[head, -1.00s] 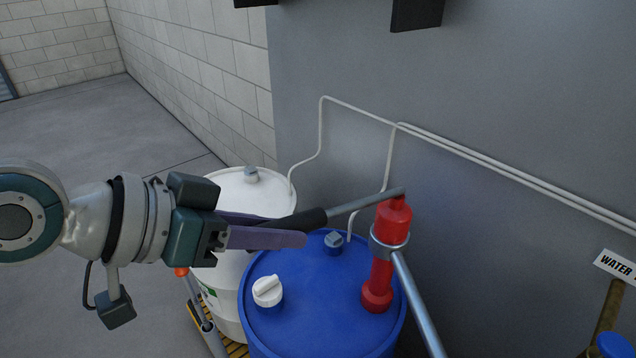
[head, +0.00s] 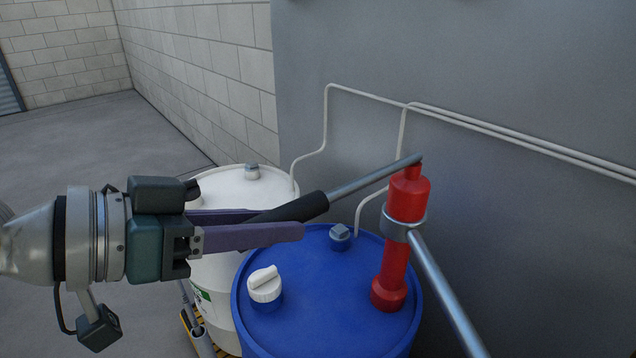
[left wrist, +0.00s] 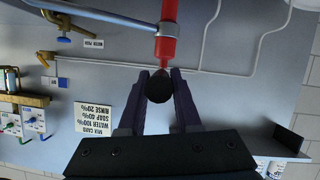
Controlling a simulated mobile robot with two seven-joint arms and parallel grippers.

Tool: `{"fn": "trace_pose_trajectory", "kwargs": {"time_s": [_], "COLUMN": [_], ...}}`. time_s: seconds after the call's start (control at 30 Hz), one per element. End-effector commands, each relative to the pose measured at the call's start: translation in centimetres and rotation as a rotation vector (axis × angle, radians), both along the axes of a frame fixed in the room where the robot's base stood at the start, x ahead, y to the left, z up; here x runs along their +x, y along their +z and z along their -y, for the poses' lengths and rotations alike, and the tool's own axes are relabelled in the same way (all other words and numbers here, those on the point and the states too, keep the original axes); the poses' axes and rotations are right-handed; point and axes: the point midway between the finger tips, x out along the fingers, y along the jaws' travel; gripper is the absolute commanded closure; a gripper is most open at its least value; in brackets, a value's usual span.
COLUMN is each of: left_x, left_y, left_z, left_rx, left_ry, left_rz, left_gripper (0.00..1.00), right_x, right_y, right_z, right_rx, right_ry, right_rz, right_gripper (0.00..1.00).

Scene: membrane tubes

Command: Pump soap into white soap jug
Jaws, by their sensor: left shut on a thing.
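A red hand pump (head: 404,205) stands upright on the blue drum (head: 330,310). Its lever slopes down left from the pump top to a black grip (head: 300,208). My left gripper (head: 278,224) is shut around this grip, with a purple finger on each side. In the left wrist view the grip's dark end (left wrist: 159,88) sits between the fingertips (left wrist: 163,76), with the red pump (left wrist: 166,45) beyond. A grey metal spout pipe (head: 445,290) runs from the pump's collar out of the head view at lower right. I see no white soap jug. My right gripper is not in view.
A white drum (head: 225,270) stands behind and left of the blue drum. The blue drum's lid bears a white cap (head: 265,284). White pipes (head: 510,140) run along the grey wall. A mixing sign (left wrist: 96,117) appears upside down. Open floor lies left.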

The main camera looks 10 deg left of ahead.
Motion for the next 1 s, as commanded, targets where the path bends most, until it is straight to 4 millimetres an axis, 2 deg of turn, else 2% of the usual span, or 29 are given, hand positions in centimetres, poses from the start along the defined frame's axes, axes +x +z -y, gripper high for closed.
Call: {"fn": "trace_pose_trajectory", "kwargs": {"time_s": [0.1,0.13,0.37,0.73,1.0], "left_x": [0.0,0.0,0.0,-0.5,-3.6], "left_y": [-0.1,-0.1,0.0,0.2,1.7], "left_z": [0.0,0.0,0.0,-0.4,-3.2], "left_rx": [0.003,0.003,0.001,0.001,0.007], "left_ry": [0.000,0.000,0.000,0.000,-0.004], "left_rz": [-0.002,-0.002,-0.001,-0.002,-0.004], "left_gripper": [1.00,0.66,0.40,0.38,0.38], "right_x": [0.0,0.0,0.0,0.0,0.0], "right_y": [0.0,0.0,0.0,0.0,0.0], "right_z": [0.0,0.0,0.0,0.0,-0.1], "right_rx": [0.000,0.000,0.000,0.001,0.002], "right_ry": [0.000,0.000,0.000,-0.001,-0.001], "right_rz": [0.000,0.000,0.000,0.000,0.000], "right_gripper": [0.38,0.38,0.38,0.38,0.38]}}
